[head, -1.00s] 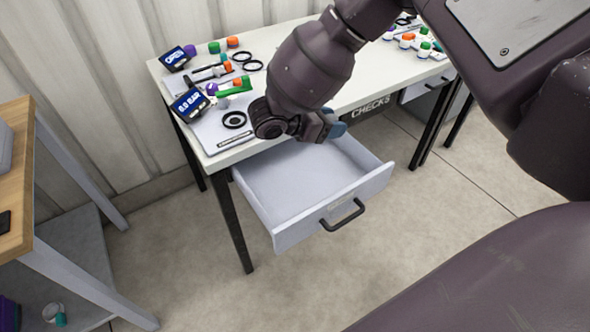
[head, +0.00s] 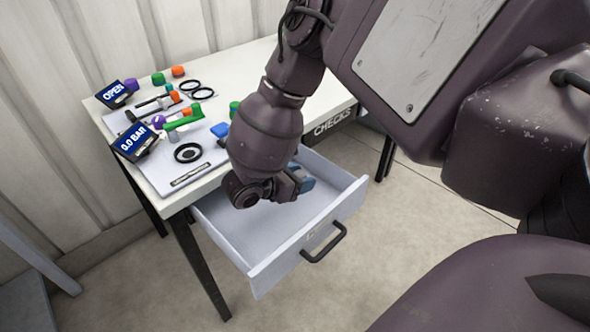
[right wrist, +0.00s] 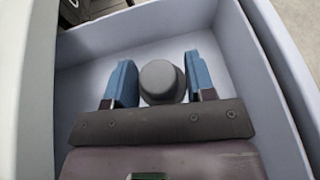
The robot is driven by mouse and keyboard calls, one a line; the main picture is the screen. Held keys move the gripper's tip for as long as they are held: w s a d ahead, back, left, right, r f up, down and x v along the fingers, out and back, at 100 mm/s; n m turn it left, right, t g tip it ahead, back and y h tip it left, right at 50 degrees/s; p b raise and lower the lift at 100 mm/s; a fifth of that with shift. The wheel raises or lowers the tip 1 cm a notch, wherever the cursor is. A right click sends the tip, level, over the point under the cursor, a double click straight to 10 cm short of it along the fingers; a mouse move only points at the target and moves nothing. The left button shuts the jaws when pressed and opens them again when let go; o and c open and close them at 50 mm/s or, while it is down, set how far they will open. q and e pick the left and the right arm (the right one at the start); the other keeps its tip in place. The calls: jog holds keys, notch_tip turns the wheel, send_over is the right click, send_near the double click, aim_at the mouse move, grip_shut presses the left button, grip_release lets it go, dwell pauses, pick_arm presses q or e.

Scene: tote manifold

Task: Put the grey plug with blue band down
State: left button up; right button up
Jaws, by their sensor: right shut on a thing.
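My right gripper (head: 304,181), with blue finger pads, is inside the open drawer's outline in the head view, pointing down into it. In the right wrist view its two fingers (right wrist: 160,85) are shut on a grey round plug (right wrist: 161,80), seen from its top end. The plug's blue band is hidden. The pale grey drawer (head: 255,235) is pulled out from under the white bench, and its floor looks bare around the gripper. I cannot tell whether the plug touches the floor. My left gripper is not in view.
The white bench top (head: 262,72) holds a display reading 0.0 BAR (head: 137,143), one reading OPEN (head: 117,94), a black ring (head: 188,152) and several coloured caps.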

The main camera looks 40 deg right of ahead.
aim_at(299, 201)
jog(key=shift+f, duration=0.15)
notch_tip(299, 201, down, 6)
jog(key=shift+r+b, duration=0.15)
jog(key=shift+b, duration=0.95)
jog(key=shift+r, duration=0.1)
jog(key=shift+c, duration=0.2)
jog(key=o, duration=1)
jog(key=shift+c, duration=0.2)
jog(key=shift+a+r, duration=0.1)
jog(key=p+v, duration=0.1)
jog(key=v, duration=0.4)
jog(key=shift+a+r+p, duration=0.25)
jog(key=shift+r+p, duration=0.1)
jog(key=p+v, duration=0.1)
jog(key=v, duration=0.4)
jog(key=shift+f, duration=0.15)
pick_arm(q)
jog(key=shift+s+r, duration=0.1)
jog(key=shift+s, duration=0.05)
pick_arm(e)
jog(key=shift+a, duration=0.6)
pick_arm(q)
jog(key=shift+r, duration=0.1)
